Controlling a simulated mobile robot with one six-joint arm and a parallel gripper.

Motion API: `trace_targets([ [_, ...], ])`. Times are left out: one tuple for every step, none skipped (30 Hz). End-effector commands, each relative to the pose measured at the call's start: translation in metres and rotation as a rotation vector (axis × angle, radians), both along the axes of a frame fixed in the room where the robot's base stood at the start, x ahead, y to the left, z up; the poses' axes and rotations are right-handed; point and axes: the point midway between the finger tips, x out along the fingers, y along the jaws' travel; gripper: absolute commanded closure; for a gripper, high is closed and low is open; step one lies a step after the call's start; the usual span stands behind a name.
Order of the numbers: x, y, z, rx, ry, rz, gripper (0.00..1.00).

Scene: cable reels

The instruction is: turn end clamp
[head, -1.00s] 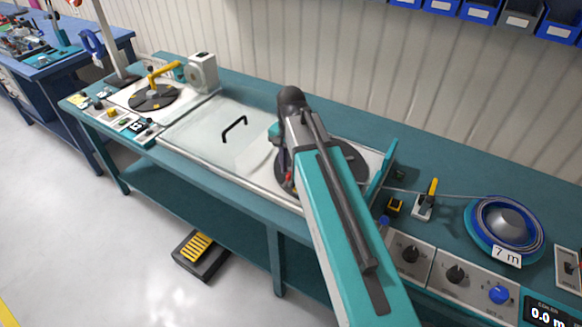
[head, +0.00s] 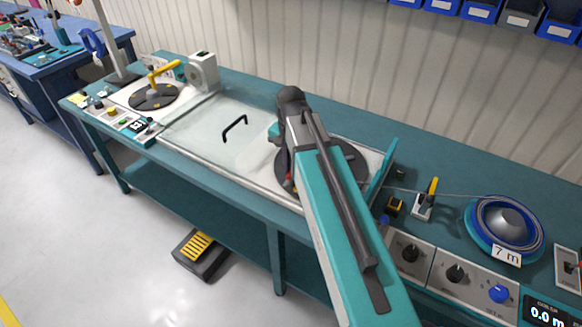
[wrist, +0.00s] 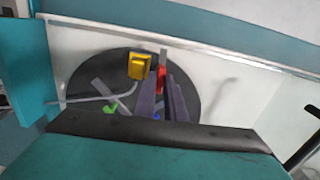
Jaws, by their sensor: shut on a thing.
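In the wrist view, a dark round disc (wrist: 95,80) lies on a white plate and carries a yellow block (wrist: 139,66) with a pale cable running to it. A small upright red piece (wrist: 161,78) stands just right of the yellow block. My gripper (wrist: 160,92) reaches over the disc, its fingers closed around the red piece. I cannot tell which of the two coloured parts is the end clamp proper. In the head view my arm covers most of the disc (head: 350,163), and the fingertips are hidden.
Green and blue bits sit low on the disc. A clear cover with a black handle (head: 234,127) lies left of my arm. A teal upright plate (head: 384,168), a yellow-levered device (head: 428,198), a blue cable coil (head: 506,222) and a knob panel (head: 455,273) stand right.

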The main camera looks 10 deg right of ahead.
Motion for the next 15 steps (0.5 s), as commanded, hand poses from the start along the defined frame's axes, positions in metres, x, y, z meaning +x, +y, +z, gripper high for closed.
trace_targets([
  [0.0003,-0.0001,0.0007,0.000,0.000,0.017,1.00],
  [0.0004,-0.0002,0.0008,0.000,0.000,0.030,1.00],
  [0.0004,-0.0002,0.0009,0.000,0.000,0.049,1.00],
  [0.0005,-0.0002,0.0010,0.000,0.000,0.065,1.00],
  [0.0006,-0.0001,0.0010,-0.001,-0.001,0.082,1.00],
  [0.0005,-0.0002,0.0011,0.000,0.000,0.107,1.00],
  [0.0005,-0.0002,0.0011,0.000,-0.001,0.127,1.00],
  [0.0006,-0.0002,0.0012,0.000,-0.001,0.147,1.00],
  [0.0006,-0.0003,0.0012,0.000,-0.001,0.177,1.00],
  [0.0006,-0.0003,0.0012,0.000,-0.001,0.201,1.00],
  [0.0006,-0.0003,0.0012,0.000,-0.001,0.226,1.00],
  [0.0006,-0.0003,0.0012,0.000,-0.001,0.260,1.00],
  [0.0006,-0.0003,0.0012,-0.001,-0.001,0.286,1.00],
  [0.0006,-0.0003,0.0012,-0.001,-0.001,0.312,1.00],
  [0.0006,-0.0003,0.0011,-0.001,-0.001,0.348,1.00],
])
